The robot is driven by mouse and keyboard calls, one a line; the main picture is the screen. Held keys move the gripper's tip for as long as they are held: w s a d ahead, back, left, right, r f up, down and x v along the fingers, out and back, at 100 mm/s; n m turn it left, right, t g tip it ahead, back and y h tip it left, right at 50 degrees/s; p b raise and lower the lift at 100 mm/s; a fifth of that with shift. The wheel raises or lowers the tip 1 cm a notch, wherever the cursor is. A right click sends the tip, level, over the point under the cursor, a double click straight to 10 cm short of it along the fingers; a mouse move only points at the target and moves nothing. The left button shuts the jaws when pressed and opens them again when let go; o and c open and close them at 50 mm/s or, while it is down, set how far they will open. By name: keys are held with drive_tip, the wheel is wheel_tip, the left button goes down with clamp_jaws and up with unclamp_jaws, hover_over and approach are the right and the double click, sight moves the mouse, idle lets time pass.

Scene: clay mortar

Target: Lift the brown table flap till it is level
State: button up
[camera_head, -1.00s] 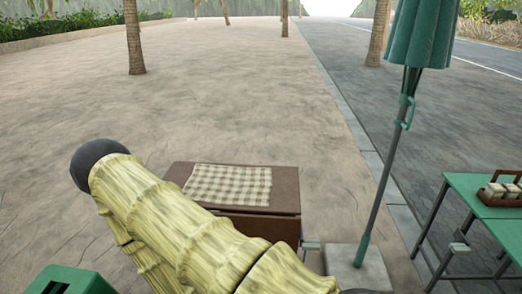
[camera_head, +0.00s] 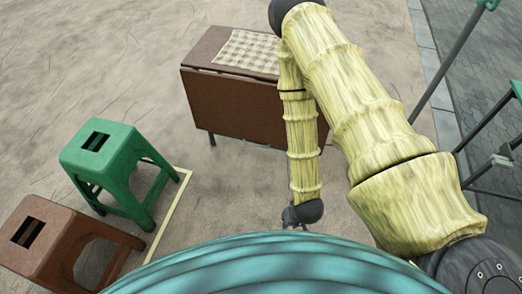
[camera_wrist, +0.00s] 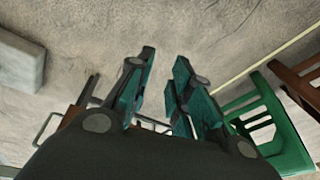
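The brown table in the head view has a top (camera_head: 207,48) partly covered by a checked cloth. Its brown flap (camera_head: 235,106) hangs steeply down from the near edge, its right end partly behind my arm. My gripper (camera_head: 293,219) is low, on the near side of the flap and apart from it; a teal curved surface hides much of it. In the wrist view my gripper (camera_wrist: 164,75) has its two teal-padded fingers spread, with only ground between them. A brown piece (camera_wrist: 73,117) shows beside the left finger; I cannot tell whether it is the flap.
A green stool (camera_head: 112,150) and a brown stool (camera_head: 45,235) stand at the left. The green stool also shows in the wrist view (camera_wrist: 272,118). A grey pole (camera_head: 445,65) and green table legs are at the right. Ground between stool and flap is clear.

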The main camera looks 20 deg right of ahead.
drive_tip(key=w+d+f+m+t+y+b, duration=0.1)
drive_tip(key=w+f+m+t+b, duration=0.25)
drive_tip(key=w+f+b, duration=0.65)
drive_tip(key=w+f+m+t+b, duration=0.2)
drive_tip(key=w+f+t+b, duration=0.35)
drive_tip(key=w, duration=0.75)
drive_tip(key=m+t+y+b, duration=0.3)
drive_tip(key=m+t+b, duration=0.35)
drive_tip(key=b, duration=1.65)
approach(257, 145)
drive_tip(key=shift+t+h, duration=0.3)
drive_tip(key=shift+t, duration=0.05)
drive_tip(key=b+x, duration=0.1)
drive_tip(key=x, duration=0.2)
drive_tip(key=b+x, duration=0.2)
drive_tip(key=x, duration=0.1)
drive_tip(key=f+b+x, duration=0.1)
drive_tip(key=b+x, duration=0.1)
drive_tip(key=x, duration=0.2)
drive_tip(key=shift+w+f, duration=0.1)
drive_tip(key=shift+w, duration=0.05)
drive_tip(key=shift+a, duration=0.1)
drive_tip(key=shift+c, duration=0.3)
clamp_jaws()
